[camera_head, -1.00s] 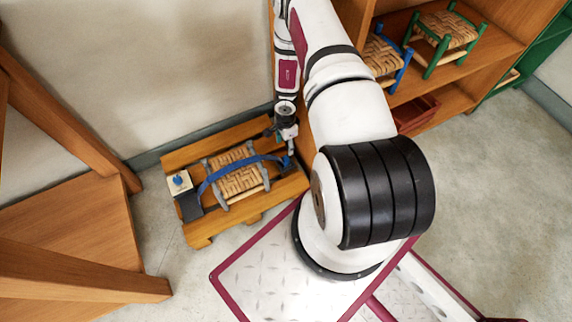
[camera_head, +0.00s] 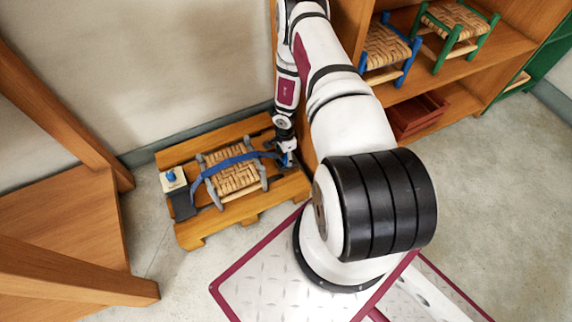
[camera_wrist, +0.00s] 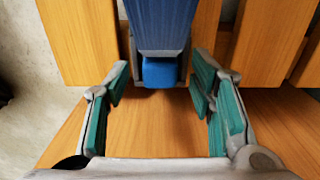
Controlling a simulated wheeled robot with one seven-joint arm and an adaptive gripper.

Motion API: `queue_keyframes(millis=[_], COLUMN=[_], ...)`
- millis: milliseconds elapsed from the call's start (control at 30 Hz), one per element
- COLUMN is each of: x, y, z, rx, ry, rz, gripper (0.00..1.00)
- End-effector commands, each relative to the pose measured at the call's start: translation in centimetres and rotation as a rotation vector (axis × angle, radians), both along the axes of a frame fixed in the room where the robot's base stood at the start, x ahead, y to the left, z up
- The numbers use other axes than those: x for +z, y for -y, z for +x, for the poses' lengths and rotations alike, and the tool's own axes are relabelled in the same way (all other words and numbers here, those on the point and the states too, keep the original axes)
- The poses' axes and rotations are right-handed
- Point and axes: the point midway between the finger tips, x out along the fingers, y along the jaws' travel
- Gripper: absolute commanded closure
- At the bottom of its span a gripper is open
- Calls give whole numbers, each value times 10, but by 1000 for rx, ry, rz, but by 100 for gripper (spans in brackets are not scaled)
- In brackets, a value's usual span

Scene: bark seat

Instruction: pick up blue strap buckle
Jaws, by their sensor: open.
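The blue strap (camera_head: 231,162) arches over a small grey-framed stool with a woven seat (camera_head: 236,180). In the wrist view the strap (camera_wrist: 158,25) comes down from the top, and its brighter blue buckle end (camera_wrist: 161,72) lies between the fingertips. My gripper (camera_wrist: 160,80) is open, with one teal-padded finger on each side of the buckle and a visible gap on both sides. In the head view my gripper (camera_head: 284,158) is at the right end of the strap, low over the pallet, and hides the buckle there.
The stool stands on a slatted wooden pallet (camera_head: 240,212). At the pallet's left end is a dark grey block with a pale top and blue knob (camera_head: 172,177). A shelf (camera_head: 395,95) with a blue stool, a green stool and a red crate (camera_head: 418,112) stands right. A wall is behind.

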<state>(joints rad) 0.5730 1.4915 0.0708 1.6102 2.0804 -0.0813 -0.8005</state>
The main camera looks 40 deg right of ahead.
Motion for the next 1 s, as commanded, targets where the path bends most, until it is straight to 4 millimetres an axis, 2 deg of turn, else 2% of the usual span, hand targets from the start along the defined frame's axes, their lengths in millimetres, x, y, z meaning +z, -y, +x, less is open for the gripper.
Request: queue_keyframes(millis=[100,400,600,633,1000], x=[-9,-10,-10,-10,-7], y=[0,0,0,0,0], z=[1,1,1,1,1], rx=[-2,-2,-2,-2,-2], ry=[0,0,0,0,0], rz=[0,0,0,0,0], gripper=[50,52,98,100,100])
